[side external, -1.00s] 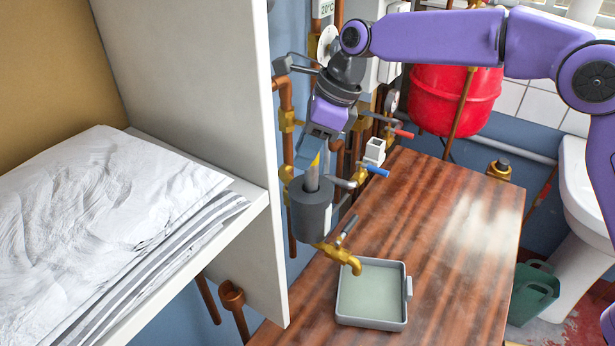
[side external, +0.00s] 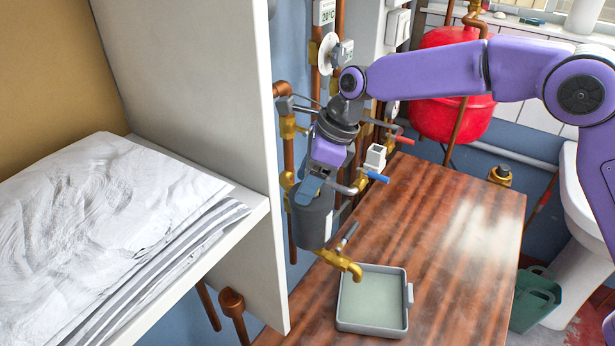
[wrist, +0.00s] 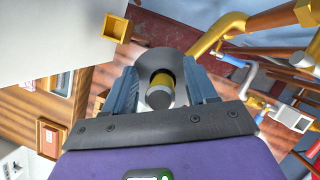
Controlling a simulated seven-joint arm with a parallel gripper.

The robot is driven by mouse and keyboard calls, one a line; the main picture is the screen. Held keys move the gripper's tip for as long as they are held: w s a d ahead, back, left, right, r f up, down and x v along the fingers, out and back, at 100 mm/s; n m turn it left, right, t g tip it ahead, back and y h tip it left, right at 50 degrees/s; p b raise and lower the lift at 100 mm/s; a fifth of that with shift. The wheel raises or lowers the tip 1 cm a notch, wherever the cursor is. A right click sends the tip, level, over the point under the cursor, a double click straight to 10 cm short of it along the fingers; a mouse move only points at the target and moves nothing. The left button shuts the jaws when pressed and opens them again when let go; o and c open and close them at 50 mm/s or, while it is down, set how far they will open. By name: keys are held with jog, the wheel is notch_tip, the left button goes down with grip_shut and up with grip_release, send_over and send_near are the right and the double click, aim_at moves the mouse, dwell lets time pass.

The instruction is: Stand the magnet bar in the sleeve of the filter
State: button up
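The filter (side external: 312,224) is a dark grey upright cylinder on the pipework beside the white panel. My gripper (side external: 309,188) is low over its top, fingers pointing down. In the wrist view, the gripper (wrist: 163,76) has its two fingers spread on either side of the magnet bar (wrist: 160,98), with visible gaps between them and the bar. The bar's dark round end faces the camera, with a yellow band behind it, inside the round grey top of the filter (wrist: 149,58). The side view hides the bar. How deep it sits cannot be told.
A brass tap (side external: 340,262) hangs below the filter over a shallow grey tray (side external: 408,318) on the wooden top (side external: 455,235). Valves with blue (side external: 377,177) and red handles (side external: 404,140) stand close right of my gripper. A white shelf unit (side external: 215,110) stands close on the left.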

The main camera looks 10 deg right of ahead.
jog(key=v, duration=1.2)
jog(key=shift+r, duration=0.15)
jog(key=s+d+f+n+h, duration=0.2)
jog(key=s+d+f+n, duration=0.3)
jog(key=s+d+n, duration=1.1)
jog(key=s+d+f+n+g+h, duration=0.1)
jog(key=s+d+f+n, duration=0.4)
jog(key=s+d+n, duration=1.1)
jog(key=shift+s+d+f+n+h, duration=0.3)
jog(key=shift+s+f+n+h, duration=0.15)
jog(key=shift+n, duration=0.35)
jog(key=shift+r, duration=0.1)
